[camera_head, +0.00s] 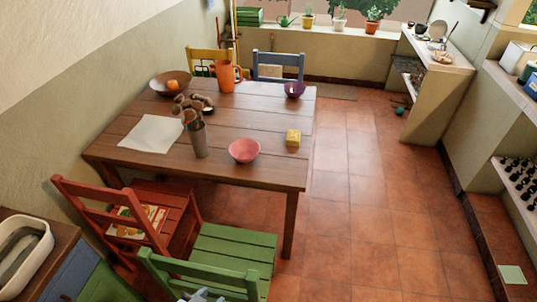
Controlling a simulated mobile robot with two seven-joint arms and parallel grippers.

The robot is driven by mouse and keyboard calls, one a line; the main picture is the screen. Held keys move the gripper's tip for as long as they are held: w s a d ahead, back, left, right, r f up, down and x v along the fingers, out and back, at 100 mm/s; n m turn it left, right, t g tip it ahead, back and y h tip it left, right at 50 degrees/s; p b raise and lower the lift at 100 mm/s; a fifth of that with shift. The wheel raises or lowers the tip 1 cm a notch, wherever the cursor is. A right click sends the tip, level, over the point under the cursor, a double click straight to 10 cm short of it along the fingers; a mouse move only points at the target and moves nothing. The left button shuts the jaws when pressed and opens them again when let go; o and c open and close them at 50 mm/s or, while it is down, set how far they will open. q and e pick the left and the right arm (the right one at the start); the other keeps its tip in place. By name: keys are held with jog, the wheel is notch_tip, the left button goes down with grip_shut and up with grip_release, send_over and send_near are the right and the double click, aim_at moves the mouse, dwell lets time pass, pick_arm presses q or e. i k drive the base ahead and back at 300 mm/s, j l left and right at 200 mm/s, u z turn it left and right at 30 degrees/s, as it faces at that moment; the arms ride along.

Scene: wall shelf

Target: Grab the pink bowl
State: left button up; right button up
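The pink bowl (244,150) stands upright on the wooden table (240,110), near its front edge and right of the middle. It looks empty. I cannot make out either of my grippers. A small pale grey shape is cut off at the bottom edge, and I cannot tell what it is.
A green chair (235,245) and a red chair (110,208) stand at the table's near side. The tiled floor (370,210) right of the table is clear.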

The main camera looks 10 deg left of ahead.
aim_at(244, 150)
jog(key=l+z, duration=0.2)
jog(key=l, duration=0.15)
jog(key=i+l+z, duration=0.15)
jog(key=l, duration=0.15)
jog(key=i+l+z, duration=0.3)
jog(key=z, duration=0.15)
jog(key=i+l+z, duration=0.45)
jog(key=i+u, duration=0.3)
jog(key=u, duration=0.15)
jog(key=i+u, duration=0.3)
jog(key=u, duration=0.15)
jog(key=i+u, duration=0.15)
jog(key=u, duration=0.3)
jog(key=i+u, duration=0.1)
jog(key=u, duration=0.3)
jog(key=i+u, duration=0.15)
jog(key=u, duration=0.3)
jog(key=i+l+u, duration=0.1)
jog(key=u, duration=0.35)
jog(key=i+u, duration=0.15)
jog(key=u, duration=0.25)
jog(key=i+l+u, duration=0.1)
jog(key=u, duration=0.25)
jog(key=i+l+u, duration=0.15)
jog(key=u, duration=0.25)
jog(key=i+l+u, duration=0.1)
jog(key=u, duration=0.25)
jog(key=i+l+u, duration=0.2)
jog(key=l, duration=0.2)
